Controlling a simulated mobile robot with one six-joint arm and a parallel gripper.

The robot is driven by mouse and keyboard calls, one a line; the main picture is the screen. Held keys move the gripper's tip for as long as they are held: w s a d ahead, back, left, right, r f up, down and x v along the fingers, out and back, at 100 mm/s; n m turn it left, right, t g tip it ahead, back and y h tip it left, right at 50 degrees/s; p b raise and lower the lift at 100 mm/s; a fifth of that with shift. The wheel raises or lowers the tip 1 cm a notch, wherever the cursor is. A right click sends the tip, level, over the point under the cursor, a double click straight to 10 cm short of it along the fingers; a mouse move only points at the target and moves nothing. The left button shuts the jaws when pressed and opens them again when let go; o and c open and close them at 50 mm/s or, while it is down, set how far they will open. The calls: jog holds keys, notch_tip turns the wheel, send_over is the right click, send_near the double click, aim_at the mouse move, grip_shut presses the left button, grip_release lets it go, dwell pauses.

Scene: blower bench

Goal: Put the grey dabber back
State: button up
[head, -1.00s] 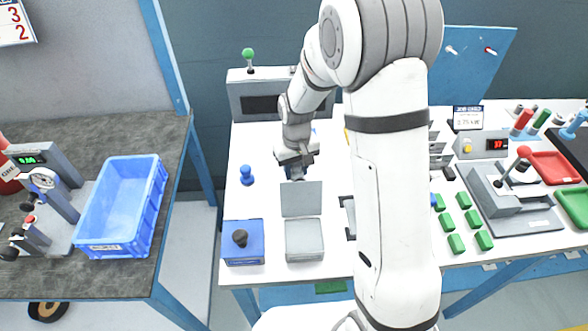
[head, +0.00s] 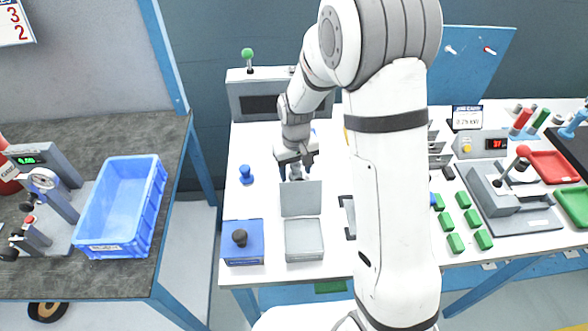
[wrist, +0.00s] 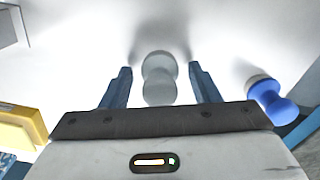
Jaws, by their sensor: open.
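The grey dabber (wrist: 159,80) stands on the white bench top between my open fingers in the wrist view, with a gap on each side. My gripper (wrist: 160,88) is open and does not hold it. In the head view my gripper (head: 296,168) is low over the bench, behind the raised lid of a grey case, and a little of the grey dabber (head: 296,173) shows between the fingers. A blue dabber (head: 246,174) stands to the left, apart from my gripper; it also shows at the right of the wrist view (wrist: 271,98).
The grey open case (head: 304,240) and a blue box (head: 243,257) with a black knob stand at the bench front. A grey instrument (head: 245,90) stands behind. Green blocks (head: 464,200) and a lever press (head: 510,195) are to the right. My arm hides the bench middle.

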notch_tip(320, 180, up, 12)
jog(key=shift+f, duration=0.2)
jog(key=s+d+r+m+t, duration=0.1)
jog(key=s+d+r, duration=0.1)
jog(key=s, duration=0.5)
jog(key=s+d+r+m, duration=0.1)
jog(key=s+d+r, duration=0.1)
jog(key=s+d, duration=0.2)
jog(key=s+d+r+m+t, duration=0.1)
jog(key=s+d, duration=0.3)
jog(key=s, duration=0.6)
jog(key=shift+r+m+t, duration=0.3)
jog(key=shift+r, duration=0.6)
jog(key=shift+d+r, duration=0.1)
jog(key=shift+c, duration=0.5)
